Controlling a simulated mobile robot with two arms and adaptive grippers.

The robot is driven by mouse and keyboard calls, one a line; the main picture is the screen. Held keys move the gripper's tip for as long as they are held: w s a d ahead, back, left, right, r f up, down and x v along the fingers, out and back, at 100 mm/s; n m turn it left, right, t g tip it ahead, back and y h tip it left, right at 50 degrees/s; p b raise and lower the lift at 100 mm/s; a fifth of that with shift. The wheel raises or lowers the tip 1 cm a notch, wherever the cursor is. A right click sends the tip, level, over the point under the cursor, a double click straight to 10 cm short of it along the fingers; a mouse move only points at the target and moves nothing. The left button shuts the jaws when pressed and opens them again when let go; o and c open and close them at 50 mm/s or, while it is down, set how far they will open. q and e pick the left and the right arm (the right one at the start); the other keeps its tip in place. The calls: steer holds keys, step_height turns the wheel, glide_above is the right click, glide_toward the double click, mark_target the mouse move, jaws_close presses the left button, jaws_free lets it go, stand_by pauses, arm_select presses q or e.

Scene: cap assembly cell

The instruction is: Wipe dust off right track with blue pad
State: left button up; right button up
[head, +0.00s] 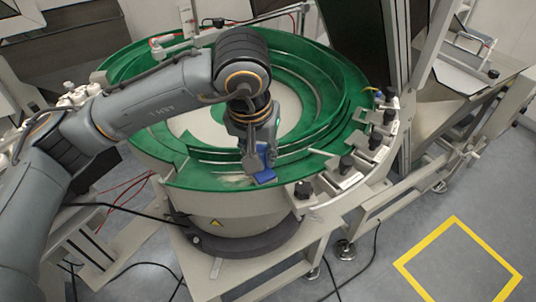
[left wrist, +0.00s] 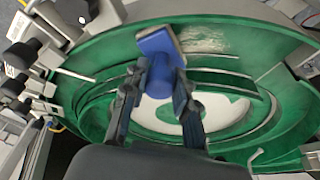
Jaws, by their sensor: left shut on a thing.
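The blue pad (head: 265,177) is at the front of the green bowl's track (head: 205,178), near the outer rim. It also shows in the left wrist view (left wrist: 157,42), with a blue handle and a pale layer along one edge. My left gripper (head: 258,152) is shut on the pad's handle, with one finger on each side in the left wrist view (left wrist: 157,80). A pale, dusty patch (head: 236,182) lies on the track just left of the pad. I cannot tell whether the pad touches the track. My right gripper is not in view.
Several black-knobbed clamps (head: 347,165) line the bowl's right front edge. A metal frame post (head: 425,60) stands at the right. Cables hang below the bowl. A yellow square (head: 455,218) marks clear floor at the lower right.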

mark_target(217, 180)
arm_select(q)
steer(key=shift+s+a+f+b, duration=0.1)
steer(key=shift+a+b, duration=0.05)
steer(key=shift+a, duration=0.35)
steer(key=shift+s+a+b, duration=0.1)
steer(key=shift+a+b, duration=0.05)
steer(key=shift+a, duration=0.35)
steer(key=shift+s+a+b, duration=0.1)
steer(key=shift+a+b, duration=0.55)
steer(key=shift+a, duration=0.35)
steer(key=shift+s+a+b, duration=0.2)
steer(key=shift+a+b, duration=0.1)
steer(key=shift+a, duration=0.45)
steer(key=shift+a+b, duration=0.55)
steer(key=shift+a, duration=0.05)
steer(key=shift+s+a+b, duration=0.15)
steer(key=shift+a+b, duration=0.15)
steer(key=shift+a, duration=0.25)
steer(key=shift+s+a+b, duration=0.15)
steer(key=shift+a+b, duration=0.1)
steer(key=shift+a, duration=0.3)
step_height(217, 180, up, 6)
steer(key=p, duration=0.3)
